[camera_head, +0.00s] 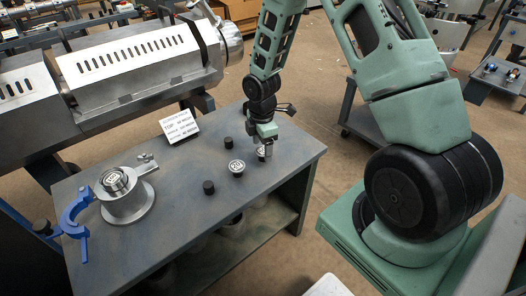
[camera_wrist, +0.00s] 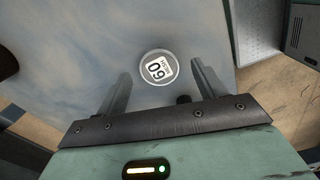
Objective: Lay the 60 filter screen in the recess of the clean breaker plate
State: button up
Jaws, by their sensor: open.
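The 60 filter screen (camera_wrist: 157,68) is a small round disc with a white label. In the wrist view it lies flat on the grey table, between and beyond my open fingertips (camera_wrist: 161,75). In the head view my gripper (camera_head: 265,152) points down over the screen and partly hides it. A metal cylindrical stand (camera_head: 125,206) is at the table's left, with a round labelled disc (camera_head: 114,178) on top. I cannot tell the breaker plate's recess apart there, and that label is too small to read.
Another labelled disc (camera_head: 237,167) lies just left of my gripper. Black knobs (camera_head: 208,187) stand nearby, one also behind (camera_head: 228,142). A white sign (camera_head: 179,124) stands at the back edge. A blue clamp (camera_head: 76,213) is left of the stand. The table's middle is mostly clear.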

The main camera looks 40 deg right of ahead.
jog(key=shift+f, duration=0.25)
dwell(0.3)
jog(key=c, duration=1.1)
